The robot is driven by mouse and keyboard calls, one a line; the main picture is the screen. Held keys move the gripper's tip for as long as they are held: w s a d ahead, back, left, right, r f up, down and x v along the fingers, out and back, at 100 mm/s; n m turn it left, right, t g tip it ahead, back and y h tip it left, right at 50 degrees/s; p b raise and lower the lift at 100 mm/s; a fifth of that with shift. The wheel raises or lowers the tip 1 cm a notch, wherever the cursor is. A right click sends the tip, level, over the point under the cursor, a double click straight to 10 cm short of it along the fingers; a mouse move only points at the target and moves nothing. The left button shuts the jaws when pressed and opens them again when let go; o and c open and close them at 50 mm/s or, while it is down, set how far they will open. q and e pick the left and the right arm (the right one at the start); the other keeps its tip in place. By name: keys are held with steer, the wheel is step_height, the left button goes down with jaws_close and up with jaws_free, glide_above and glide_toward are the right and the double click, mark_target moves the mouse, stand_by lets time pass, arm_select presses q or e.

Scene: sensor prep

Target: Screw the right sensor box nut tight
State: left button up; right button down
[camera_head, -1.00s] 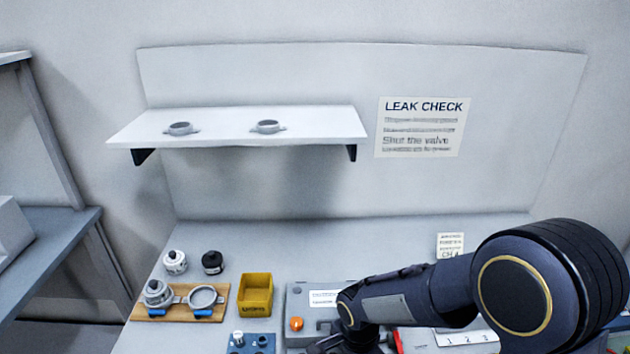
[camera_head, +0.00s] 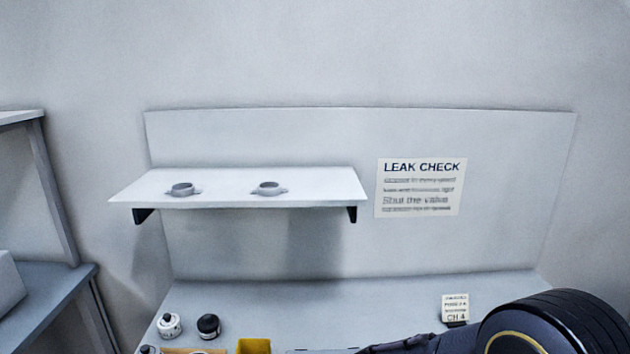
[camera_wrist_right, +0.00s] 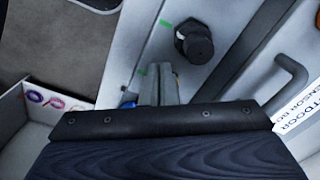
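In the right wrist view a black round nut or cap (camera_wrist_right: 196,45) stands on a light grey surface, with green marks on the surface nearby. My right gripper's dark body fills the bottom of that view. Pale finger-like parts of the right gripper (camera_wrist_right: 160,88) show just above it, below and left of the black nut and apart from it in the picture. Their tips and the gap between them are unclear. A white label reading OUTDOOR SENSOR (camera_wrist_right: 296,110) lies at the right. In the head view only my right arm shows. My left gripper is out of view.
A dark bar handle (camera_wrist_right: 292,80) is right of the nut. A pale tray with coloured rings (camera_wrist_right: 55,100) is at the left. In the head view a shelf (camera_head: 330,185) carries two grey clamps. A white-topped jar (camera_head: 169,325) and a black jar (camera_head: 208,326) stand on the bench.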

steer(key=shift+w+a, duration=0.1)
steer(key=shift+w, duration=0.3)
stand_by(0.3)
steer(key=shift+a, duration=0.15)
steer(key=shift+s+a+r, duration=0.1)
steer(key=shift+s+a, duration=0.05)
steer(key=shift+a, duration=0.05)
step_height(320, 180, up, 6)
steer(key=p, duration=0.5)
steer(key=shift+s, duration=0.1)
steer(key=s+d+r+n+t+y, duration=0.3)
steer(key=s+d+r+n+t, duration=0.2)
steer(key=s+d+r+n, duration=0.4)
steer(key=shift+s+d+r+n+t+y, duration=0.35)
steer(key=shift+s+d+r, duration=2.1)
steer(key=shift+s, duration=0.95)
